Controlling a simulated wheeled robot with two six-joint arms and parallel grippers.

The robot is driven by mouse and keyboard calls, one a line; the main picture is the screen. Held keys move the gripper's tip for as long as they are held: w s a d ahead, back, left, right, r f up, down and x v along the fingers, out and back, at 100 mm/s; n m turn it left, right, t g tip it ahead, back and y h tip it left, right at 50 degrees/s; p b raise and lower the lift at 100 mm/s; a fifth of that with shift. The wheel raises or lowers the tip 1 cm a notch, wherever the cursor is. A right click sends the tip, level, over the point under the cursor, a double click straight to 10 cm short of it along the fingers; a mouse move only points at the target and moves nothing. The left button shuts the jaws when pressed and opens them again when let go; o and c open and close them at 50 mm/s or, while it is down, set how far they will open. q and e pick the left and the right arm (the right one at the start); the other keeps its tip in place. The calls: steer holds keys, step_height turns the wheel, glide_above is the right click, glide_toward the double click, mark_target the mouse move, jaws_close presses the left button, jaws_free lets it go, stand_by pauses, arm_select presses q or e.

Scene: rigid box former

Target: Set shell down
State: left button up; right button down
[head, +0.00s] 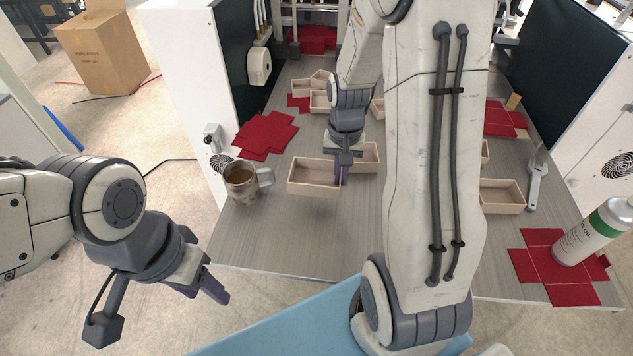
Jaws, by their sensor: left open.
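An open, pale shell (312,188) shows in the head view, near the middle of the grey table. My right gripper (343,170) points down at the shell's right end, its fingers at that end wall. It looks shut on the wall, though the arm and fingers hide part of the contact. A soft shadow lies below the shell; I cannot tell for sure whether its base touches the table. My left gripper (212,285) is open and empty, off the table's left front edge.
A mug (241,187) of brown drink stands left of the shell. Several other pale shells stand behind and right (502,196). Red flat blanks (265,136) lie around. A spray can (594,232) and a wrench (537,183) are at right. The table's front left is clear.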

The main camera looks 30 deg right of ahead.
mark_target(321, 182)
steer(key=w+a+f, duration=0.1)
steer(key=w+a+f+p, duration=0.1)
steer(key=w+a, duration=0.1)
steer(key=shift+a+f, duration=0.3)
steer(key=shift+f, duration=0.1)
step_height(321, 182, down, 3)
steer(key=shift+s+f+p, duration=0.1)
steer(key=shift+p, duration=0.3)
steer(key=shift+f, duration=0.4)
steer(key=shift+f, duration=0.1)
steer(key=c, duration=1.1)
jaws_free()
